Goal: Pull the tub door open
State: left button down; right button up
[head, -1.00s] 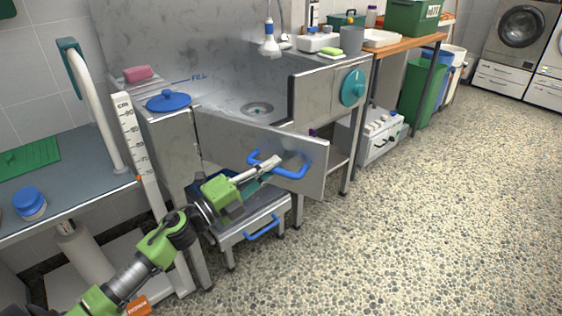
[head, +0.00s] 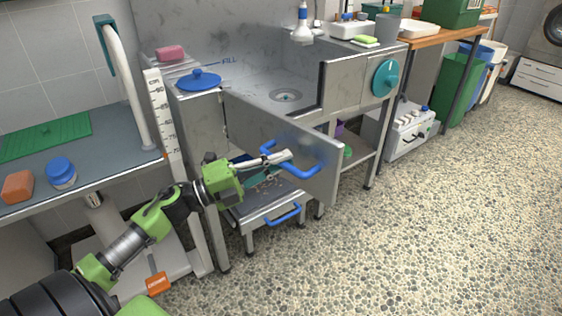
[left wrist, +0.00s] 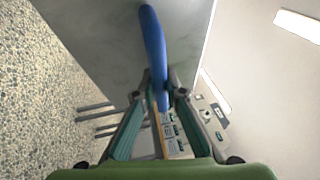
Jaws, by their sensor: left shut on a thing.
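The grey metal tub door (head: 285,150) stands swung open toward me, hinged at its left side on the tub (head: 262,90). Its blue handle (head: 300,165) is on the door's face. My left gripper (head: 288,156) is shut on this handle. In the left wrist view the blue handle (left wrist: 152,45) runs down between the two fingers (left wrist: 160,95), with the door panel (left wrist: 105,40) behind it. The gripper hides part of the handle. My right gripper is not in view.
A step with a blue handle (head: 283,214) stands below the door. A counter (head: 110,160) with a green mat is on the left. A wooden-topped table (head: 430,40) is at the back right. The pebbled floor (head: 430,220) on the right is clear.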

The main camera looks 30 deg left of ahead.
pick_arm(q)
jog(key=c, duration=2)
grip_release()
jog(key=shift+c, duration=0.2)
jog(key=v, duration=1.2)
jog(key=shift+w+a, duration=0.15)
